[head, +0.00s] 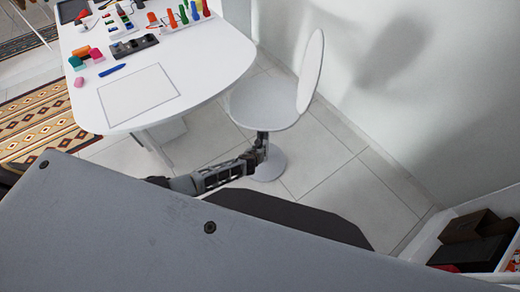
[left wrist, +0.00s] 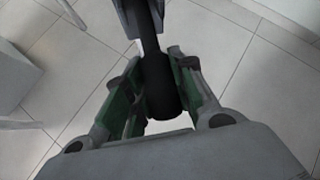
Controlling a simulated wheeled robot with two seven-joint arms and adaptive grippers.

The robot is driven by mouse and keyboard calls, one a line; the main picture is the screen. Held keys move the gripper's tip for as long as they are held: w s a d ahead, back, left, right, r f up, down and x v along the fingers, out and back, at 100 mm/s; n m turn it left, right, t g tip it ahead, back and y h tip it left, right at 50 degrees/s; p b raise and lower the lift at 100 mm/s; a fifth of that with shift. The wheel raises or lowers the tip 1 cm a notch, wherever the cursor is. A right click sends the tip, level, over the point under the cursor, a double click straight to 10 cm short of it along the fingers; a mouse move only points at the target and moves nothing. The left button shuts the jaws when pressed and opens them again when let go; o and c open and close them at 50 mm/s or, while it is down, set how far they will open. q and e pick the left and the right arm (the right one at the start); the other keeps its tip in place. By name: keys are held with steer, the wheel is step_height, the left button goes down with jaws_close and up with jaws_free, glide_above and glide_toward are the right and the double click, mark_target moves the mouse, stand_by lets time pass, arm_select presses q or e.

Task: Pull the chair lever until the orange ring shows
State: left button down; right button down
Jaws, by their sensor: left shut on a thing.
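The white chair (head: 265,105) stands beside the table, with a round base and an upright round back. My left gripper is shut on the handle. In the head view my left gripper (head: 257,152) is under the seat, close to the chair's post; the lever there is too small to tell from the fingers. I see no orange ring on the lever. My right gripper is not in view.
A white table (head: 205,60) with markers, blocks, a pen (head: 112,70) and a sheet stands left of the chair. A wall is behind the chair. An open drawer (head: 435,240) with dark boxes is at the lower right. Tiled floor right of the chair is free.

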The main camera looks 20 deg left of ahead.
arm_select(q)
steer(key=shift+s+f, duration=0.1)
steer(key=shift+f, duration=0.05)
steer(key=c, duration=1.2)
jaws_free()
steer(key=shift+o, duration=0.2)
steer(key=shift+r, duration=0.2)
steer(key=v, duration=1.1)
steer(key=shift+s+r, duration=0.15)
steer(key=shift+s, duration=0.15)
steer(key=shift+n, duration=0.4)
